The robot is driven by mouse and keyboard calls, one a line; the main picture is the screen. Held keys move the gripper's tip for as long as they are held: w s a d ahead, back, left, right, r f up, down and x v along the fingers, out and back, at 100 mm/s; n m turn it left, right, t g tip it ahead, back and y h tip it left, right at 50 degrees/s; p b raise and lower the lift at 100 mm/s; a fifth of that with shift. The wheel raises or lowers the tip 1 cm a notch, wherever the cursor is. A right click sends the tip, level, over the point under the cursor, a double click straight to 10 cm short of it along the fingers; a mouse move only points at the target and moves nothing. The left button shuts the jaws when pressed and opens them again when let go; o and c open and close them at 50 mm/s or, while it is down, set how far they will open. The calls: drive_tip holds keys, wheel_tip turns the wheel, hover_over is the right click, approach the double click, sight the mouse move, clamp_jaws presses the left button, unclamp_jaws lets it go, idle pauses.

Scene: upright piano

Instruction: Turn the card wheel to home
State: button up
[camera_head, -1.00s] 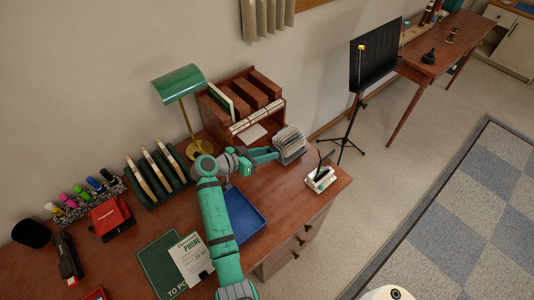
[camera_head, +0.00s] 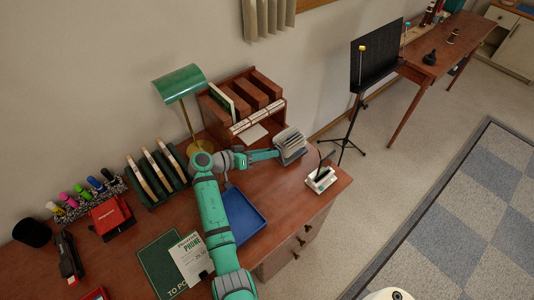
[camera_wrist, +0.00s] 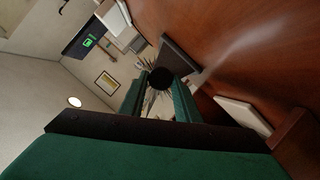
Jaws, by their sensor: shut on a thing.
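The card wheel (camera_head: 291,143), a fan of pale cards on a stand, sits at the right part of the desk. My gripper (camera_head: 275,154) reaches it from the left. In the wrist view my two green fingers (camera_wrist: 159,92) are shut on the wheel's round black knob (camera_wrist: 160,77). The cards (camera_wrist: 143,80) spread out behind the knob, and much of the wheel is hidden by the knob and fingers. I cannot read which card is at the front.
A blue tray (camera_head: 247,222) lies below my arm. The green lamp (camera_head: 180,83) and wooden shelf unit (camera_head: 248,128) stand behind. A small white stand with a dark stick (camera_head: 321,180) is right of the wheel, near the desk's right edge. A music stand (camera_head: 374,60) stands beyond.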

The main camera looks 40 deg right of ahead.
drive_tip(key=o, duration=1)
drive_tip(key=shift+a, duration=0.1)
drive_tip(key=v, duration=1)
drive_tip(key=shift+a+r, duration=0.15)
drive_tip(key=shift+a, duration=0.15)
